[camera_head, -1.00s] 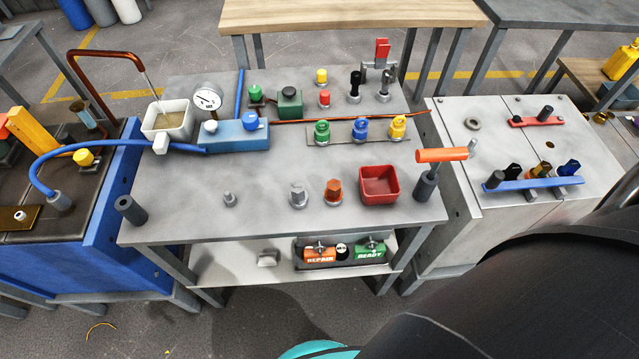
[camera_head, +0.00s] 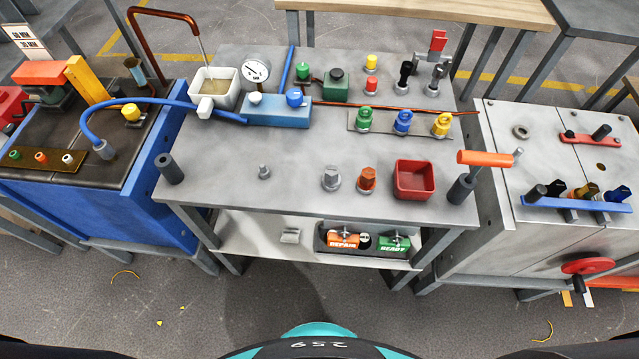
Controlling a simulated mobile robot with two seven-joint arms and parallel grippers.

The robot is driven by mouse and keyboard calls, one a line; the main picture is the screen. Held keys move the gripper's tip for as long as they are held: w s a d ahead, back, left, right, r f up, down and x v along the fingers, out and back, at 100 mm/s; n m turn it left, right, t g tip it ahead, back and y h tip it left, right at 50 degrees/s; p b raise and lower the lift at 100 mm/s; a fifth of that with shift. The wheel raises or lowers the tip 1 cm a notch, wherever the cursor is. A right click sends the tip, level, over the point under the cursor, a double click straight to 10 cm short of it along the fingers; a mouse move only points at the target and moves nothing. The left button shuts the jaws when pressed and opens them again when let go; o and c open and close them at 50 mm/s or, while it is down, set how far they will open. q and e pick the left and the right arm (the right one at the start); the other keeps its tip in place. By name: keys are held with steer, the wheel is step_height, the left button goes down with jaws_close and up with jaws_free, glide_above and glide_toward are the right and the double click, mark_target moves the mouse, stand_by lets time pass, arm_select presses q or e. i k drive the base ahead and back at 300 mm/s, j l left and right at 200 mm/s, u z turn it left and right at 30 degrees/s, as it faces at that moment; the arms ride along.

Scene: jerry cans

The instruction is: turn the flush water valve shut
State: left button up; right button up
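A blue valve block (camera_head: 272,112) sits at the back left of the grey workbench. It carries a blue knob (camera_head: 294,97) and a white knob (camera_head: 255,98), with a round white gauge (camera_head: 256,71) behind. A blue hose (camera_head: 160,101) runs to the block from the left. A copper pipe (camera_head: 165,12) arches over a white cup (camera_head: 205,103) holding brownish liquid, and a thin pale stream or rod reaches down into it. No label shows which knob is the flush water valve.
A red bin (camera_head: 414,193), bolts and coloured caps stand on the workbench. An orange-handled lever (camera_head: 485,158) rises at its right edge. A red handwheel (camera_head: 588,266) is on the right cabinet's front. A blue-sided bench (camera_head: 130,215) adjoins left. The floor in front is mostly clear.

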mark_target(294, 97)
steer(key=j+z, duration=1.05)
steer(key=l, duration=0.1)
